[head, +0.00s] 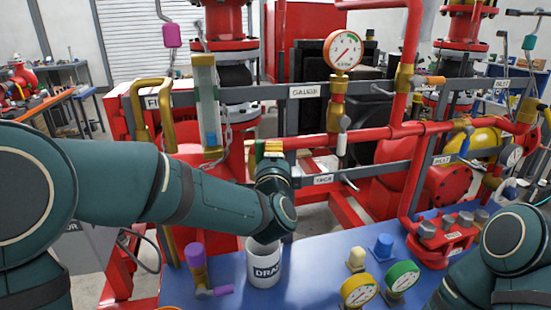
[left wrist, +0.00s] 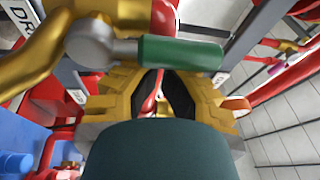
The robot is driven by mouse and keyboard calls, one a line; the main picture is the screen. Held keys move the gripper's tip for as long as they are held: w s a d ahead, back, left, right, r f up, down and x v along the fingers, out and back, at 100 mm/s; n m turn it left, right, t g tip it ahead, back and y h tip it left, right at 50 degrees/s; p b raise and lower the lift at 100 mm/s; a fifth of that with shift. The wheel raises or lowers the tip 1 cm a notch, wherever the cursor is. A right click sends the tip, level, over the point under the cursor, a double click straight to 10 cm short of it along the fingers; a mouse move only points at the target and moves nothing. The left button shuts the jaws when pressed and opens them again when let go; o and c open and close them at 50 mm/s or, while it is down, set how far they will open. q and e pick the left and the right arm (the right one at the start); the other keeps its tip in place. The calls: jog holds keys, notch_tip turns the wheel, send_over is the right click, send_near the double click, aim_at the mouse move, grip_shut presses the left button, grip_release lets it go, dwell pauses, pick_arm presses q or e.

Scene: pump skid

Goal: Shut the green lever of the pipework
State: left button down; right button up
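The green lever (left wrist: 182,53) lies across the upper middle of the left wrist view. Its grey hub (left wrist: 90,46) is at its left end, beside a brass pipe fitting (left wrist: 45,50). My left gripper (left wrist: 158,82), with yellow fingers and black pads, is directly below the lever in that view. The fingertips are close to its underside and partly hidden, so I cannot tell whether they touch it. A narrow gap shows between the pads. In the head view my left wrist reaches to the red pipework (head: 375,137) and mostly covers this spot. My right gripper is out of the picture.
A blue bench (head: 325,285) stands in front with a white labelled cup (head: 264,265), a purple-handled valve (head: 197,262) and loose gauges (head: 401,279). Grey rails (head: 375,172) run across the skid. A pressure gauge (head: 342,50) stands above the pipework.

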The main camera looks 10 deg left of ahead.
pick_arm(q)
jog(key=shift+s+a+r+b, duration=0.15)
jog(key=shift+s+a+r, duration=0.15)
jog(key=shift+a, duration=0.35)
jog(key=shift+s+a+r+b, duration=0.15)
jog(key=shift+s+a+r, duration=0.1)
jog(key=shift+a, duration=0.35)
jog(key=shift+s+a+f+b, duration=0.1)
jog(key=shift+s+a+b, duration=0.25)
jog(key=shift+a, duration=0.35)
jog(key=shift+s+a+f, duration=0.1)
jog(key=shift+s+a, duration=0.05)
jog(key=shift+a, duration=0.45)
jog(key=p, duration=0.1)
send_near(256, 153)
jog(key=shift+a, duration=1.3)
